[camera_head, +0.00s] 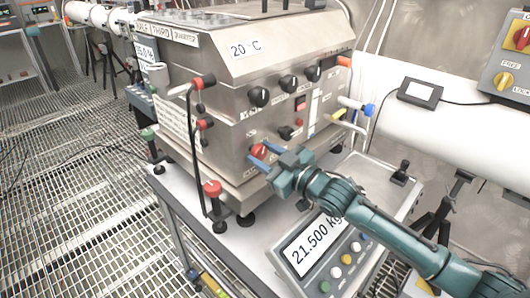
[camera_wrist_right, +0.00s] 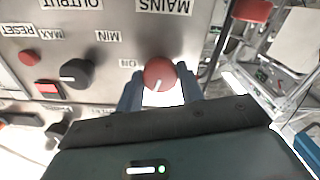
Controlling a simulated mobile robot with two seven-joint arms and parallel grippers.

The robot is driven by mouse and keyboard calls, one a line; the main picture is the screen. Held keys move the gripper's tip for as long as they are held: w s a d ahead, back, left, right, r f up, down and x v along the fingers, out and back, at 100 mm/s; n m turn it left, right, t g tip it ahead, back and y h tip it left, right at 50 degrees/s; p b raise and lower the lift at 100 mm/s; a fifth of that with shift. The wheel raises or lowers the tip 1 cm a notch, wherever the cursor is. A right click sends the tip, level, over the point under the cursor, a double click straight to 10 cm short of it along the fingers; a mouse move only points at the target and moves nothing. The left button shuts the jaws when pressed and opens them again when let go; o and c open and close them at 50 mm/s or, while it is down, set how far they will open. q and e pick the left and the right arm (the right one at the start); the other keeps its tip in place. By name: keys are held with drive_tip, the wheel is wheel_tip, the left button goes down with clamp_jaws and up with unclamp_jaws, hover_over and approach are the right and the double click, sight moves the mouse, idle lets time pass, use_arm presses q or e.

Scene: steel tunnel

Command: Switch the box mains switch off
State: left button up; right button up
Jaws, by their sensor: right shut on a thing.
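The steel box (camera_head: 215,100) stands on a bench scale. Its red mains switch (camera_head: 259,150) is a round knob low on the front panel, and it also shows in the wrist view (camera_wrist_right: 159,72) under an upside-down MAINS label (camera_wrist_right: 163,6). An ON label (camera_wrist_right: 128,63) sits to the left of the knob there. A pale pointer mark on the knob faces down in that view, toward my gripper. My right gripper (camera_head: 262,156) has its blue fingers on either side of the knob, shut on it. My left gripper is not in view.
Black knobs (camera_head: 288,83) and a red button (camera_head: 300,103) are on the same panel. Red and black leads (camera_head: 204,82) stand out at the box's left corner. A white pipe (camera_head: 450,125) runs behind.

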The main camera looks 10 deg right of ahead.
drive_tip(key=shift+n+p, duration=0.35)
drive_tip(key=shift+n, duration=1.15)
drive_tip(key=o, duration=1)
wheel_tip(320, 180, up, 10)
